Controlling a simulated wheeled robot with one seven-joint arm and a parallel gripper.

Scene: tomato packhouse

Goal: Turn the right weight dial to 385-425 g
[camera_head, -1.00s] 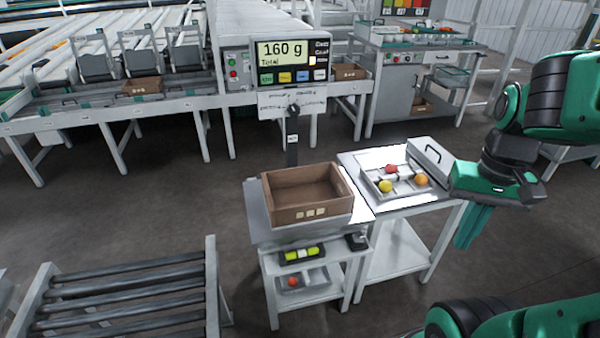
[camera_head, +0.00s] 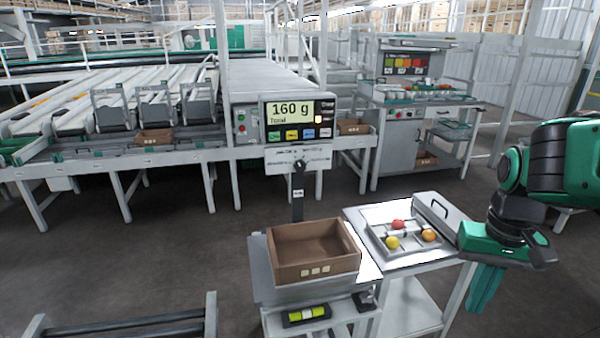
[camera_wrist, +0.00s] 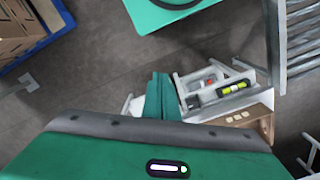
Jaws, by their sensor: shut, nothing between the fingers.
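A white plate (camera_head: 318,158) with small printing hangs under the scale display (camera_head: 297,112), which reads "160 g Total". A black knob (camera_head: 298,166) sits on the plate above a dark post. I cannot read the plate's marks, and I cannot tell whether this knob is the right weight dial. My gripper (camera_head: 484,290) is at the right, shut and empty, with its green fingers pointing down beside the white table. It is well to the right of the display and nearer to me. The fingers also show in the wrist view (camera_wrist: 160,97); no dial shows there.
A brown crate (camera_head: 315,250) stands on the scale stand. A grey tray (camera_head: 385,247) with red, yellow and orange tomatoes lies on the white table (camera_head: 372,215) beside it. A roller rack (camera_head: 125,328) is at the lower left. Open floor (camera_head: 130,250) lies at left.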

